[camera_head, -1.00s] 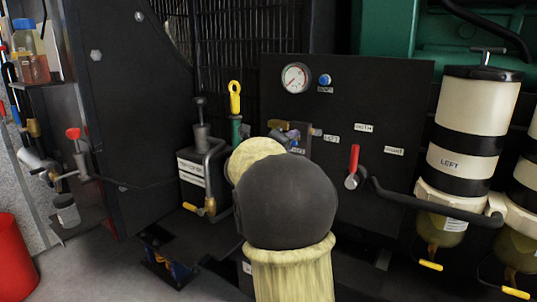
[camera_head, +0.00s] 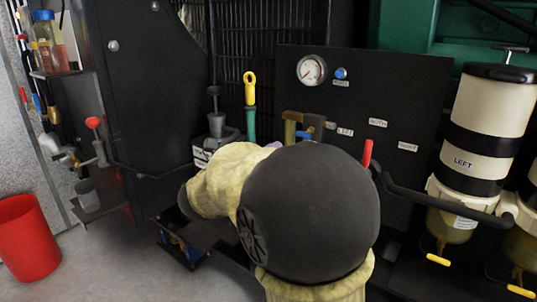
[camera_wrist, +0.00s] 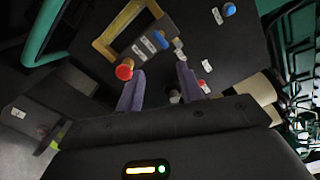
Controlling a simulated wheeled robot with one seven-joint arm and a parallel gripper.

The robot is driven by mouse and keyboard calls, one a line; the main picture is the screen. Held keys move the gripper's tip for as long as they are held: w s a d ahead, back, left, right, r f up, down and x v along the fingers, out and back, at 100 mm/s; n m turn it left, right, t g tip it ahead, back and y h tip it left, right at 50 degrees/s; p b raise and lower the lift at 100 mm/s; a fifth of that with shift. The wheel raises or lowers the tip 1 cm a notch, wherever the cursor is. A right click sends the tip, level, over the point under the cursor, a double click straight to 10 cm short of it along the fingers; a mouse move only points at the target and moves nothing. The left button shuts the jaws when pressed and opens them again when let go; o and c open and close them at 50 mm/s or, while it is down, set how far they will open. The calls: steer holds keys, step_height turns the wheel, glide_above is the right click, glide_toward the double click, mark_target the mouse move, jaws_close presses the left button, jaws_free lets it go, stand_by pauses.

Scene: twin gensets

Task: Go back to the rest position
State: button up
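My gripper (camera_wrist: 158,88) shows in the wrist view as two purple-grey fingers set apart with nothing between them. In the head view my arm's large dark joint and cream links hide nearly all of it. The black gauge panel (camera_head: 420,95) stands behind the arm. A red-tipped handle (camera_head: 367,153) shows just past the joint, its lower part hidden. In the wrist view a red round end (camera_wrist: 124,72) appears near the left fingertip; I cannot tell if they touch.
A white-and-black filter marked LEFT (camera_head: 485,130) stands at the right, with a dark hose (camera_head: 430,205) before it. A yellow-ringed dipstick (camera_head: 250,90) stands left of the panel. A red bucket (camera_head: 28,240) is at lower left. Grey floor (camera_head: 110,270) there is clear.

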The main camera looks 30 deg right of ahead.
steer(key=shift+w, duration=0.1)
stand_by(0.4)
steer(key=w+a+f+n+t+y+p, duration=0.2)
steer(key=w+a+f+n+t+y, duration=0.35)
steer(key=n, duration=0.75)
steer(key=s+a+f+n+y+p, duration=0.2)
steer(key=a+f+n+y, duration=0.3)
steer(key=a+n+y, duration=0.4)
steer(key=s+a+f+n+g+y+p, duration=0.1)
steer(key=s+a+f+n+g+p, duration=0.1)
steer(key=s+f+n+g, duration=0.5)
steer(key=s+a+f+n+g+y+p, duration=0.1)
steer(key=s+f+n+g+p, duration=0.15)
steer(key=s+n, duration=0.7)
step_height(320, 180, up, 37)
steer(key=s+m+p, duration=0.1)
steer(key=p, duration=3.5)
steer(key=shift+a+f+m, duration=0.15)
steer(key=shift+a+m, duration=0.1)
steer(key=shift+m, duration=0.1)
